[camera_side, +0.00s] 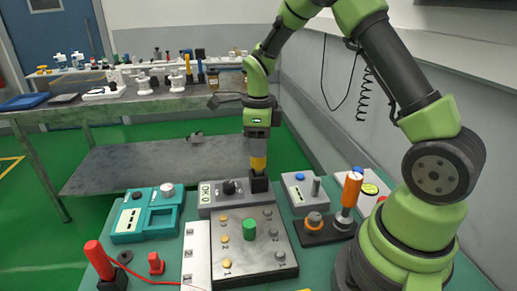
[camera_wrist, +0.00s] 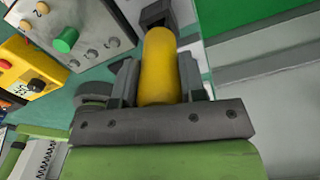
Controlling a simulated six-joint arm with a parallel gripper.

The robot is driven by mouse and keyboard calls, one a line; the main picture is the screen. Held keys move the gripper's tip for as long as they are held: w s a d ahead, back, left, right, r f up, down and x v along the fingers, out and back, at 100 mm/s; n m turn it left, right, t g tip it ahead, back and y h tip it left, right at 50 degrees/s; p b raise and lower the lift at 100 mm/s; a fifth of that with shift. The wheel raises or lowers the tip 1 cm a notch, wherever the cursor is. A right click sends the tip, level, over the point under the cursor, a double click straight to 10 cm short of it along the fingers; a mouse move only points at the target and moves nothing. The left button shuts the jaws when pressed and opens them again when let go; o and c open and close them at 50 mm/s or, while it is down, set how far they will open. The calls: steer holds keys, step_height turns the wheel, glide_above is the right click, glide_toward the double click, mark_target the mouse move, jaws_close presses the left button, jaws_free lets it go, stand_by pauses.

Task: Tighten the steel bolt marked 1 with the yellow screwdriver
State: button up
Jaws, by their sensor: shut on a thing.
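My gripper (camera_side: 258,146) points down behind the bolt panel and is shut on the yellow screwdriver (camera_side: 258,163). The wrist view shows the yellow handle (camera_wrist: 158,65) between my fingers (camera_wrist: 160,82). A dark block (camera_side: 259,184) is at the handle's lower end; I cannot tell whether it is a holder, and no shaft tip shows. The grey bolt panel (camera_side: 235,277) has steel bolts along its right side. The steel bolt (camera_side: 280,255) nearest the front right seems to be the one marked 1. The screwdriver is away from it. The bolts also show in the wrist view (camera_wrist: 92,54).
A green knob (camera_side: 249,230) stands up mid-panel, with brass bolts (camera_side: 224,239) to its left. An orange-handled tool (camera_side: 351,189) stands upright in a dark base at right. A grey dial box (camera_side: 226,199), a teal device (camera_side: 146,217) and red parts (camera_side: 98,258) surround the panel.

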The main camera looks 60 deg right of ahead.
steer(key=r, duration=0.6)
steer(key=a+r, duration=0.1)
steer(key=r, duration=0.1)
steer(key=shift+s+r, duration=0.15)
steer(key=shift+r, duration=0.25)
steer(key=s+a+f+n, duration=0.2)
steer(key=s+a+n, duration=0.7)
steer(key=s+a, duration=0.4)
steer(key=shift+s, duration=0.6)
steer(key=shift+f, duration=0.15)
step_height(320, 180, down, 6)
steer(key=shift+f, duration=0.25)
steer(key=shift+f, duration=0.25)
stand_by(0.7)
steer(key=shift+r, duration=0.1)
steer(key=shift+r, duration=2.95)
